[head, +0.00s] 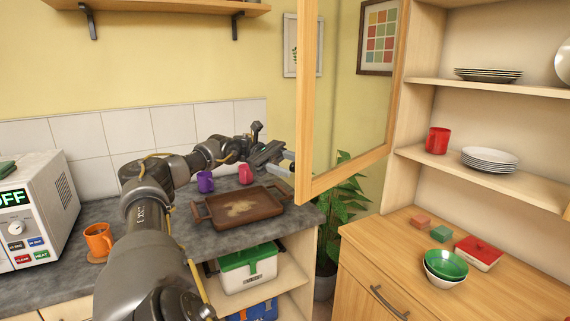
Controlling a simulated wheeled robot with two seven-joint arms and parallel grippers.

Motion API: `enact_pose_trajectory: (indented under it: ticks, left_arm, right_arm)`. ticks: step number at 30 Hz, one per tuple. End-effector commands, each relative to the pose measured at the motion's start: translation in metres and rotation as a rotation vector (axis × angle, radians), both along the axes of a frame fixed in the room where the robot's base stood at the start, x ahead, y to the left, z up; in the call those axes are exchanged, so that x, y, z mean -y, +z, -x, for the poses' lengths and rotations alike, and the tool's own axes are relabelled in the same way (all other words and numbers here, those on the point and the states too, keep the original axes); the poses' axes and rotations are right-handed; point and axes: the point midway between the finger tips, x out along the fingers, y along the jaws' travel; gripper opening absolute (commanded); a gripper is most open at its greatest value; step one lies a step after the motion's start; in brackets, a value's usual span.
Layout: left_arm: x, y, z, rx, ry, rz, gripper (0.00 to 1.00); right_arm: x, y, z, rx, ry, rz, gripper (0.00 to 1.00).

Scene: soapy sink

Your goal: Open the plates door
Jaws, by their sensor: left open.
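The plates door (350,172) is a wood-framed glass door, standing swung out wide from the cupboard (426,100) on the right. The cupboard front is exposed, with a white plate stack (490,160) on the lower shelf and a dark-rimmed plate stack (488,75) above. My left gripper (285,160) is open, just left of the door's free edge near its lower corner. I cannot tell whether its fingers touch the door. No handle shows clearly on the door. My right gripper is not in view.
A brown tray (206,223) and purple mug (205,182) sit on the grey counter under my left arm. A plant (345,190) stands below the door. A green bowl (446,263) and red-lidded dish (479,251) are on the cupboard's wooden top.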

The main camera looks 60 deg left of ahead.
Motion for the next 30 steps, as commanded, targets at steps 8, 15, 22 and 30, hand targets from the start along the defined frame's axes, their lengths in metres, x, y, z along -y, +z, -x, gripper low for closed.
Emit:
enact_pose_trajectory:
  ticks: [8, 15, 22, 30]
  left_arm:
    - [-0.029, 0.002, 0.007, 0.001, 0.002, 0.004, 0.46]
    - [-0.056, 0.006, 0.014, 0.008, 0.003, 0.006, 0.46]
    - [-0.070, 0.002, 0.018, 0.002, 0.001, 0.003, 0.46]
    - [-0.071, -0.001, 0.019, -0.001, 0.000, -0.001, 0.46]
  right_arm:
    - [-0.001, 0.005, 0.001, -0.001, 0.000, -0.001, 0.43]
    - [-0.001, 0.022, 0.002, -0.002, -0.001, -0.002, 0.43]
    - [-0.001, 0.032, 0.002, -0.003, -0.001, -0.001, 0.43]
    - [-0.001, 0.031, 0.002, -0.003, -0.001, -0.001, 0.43]
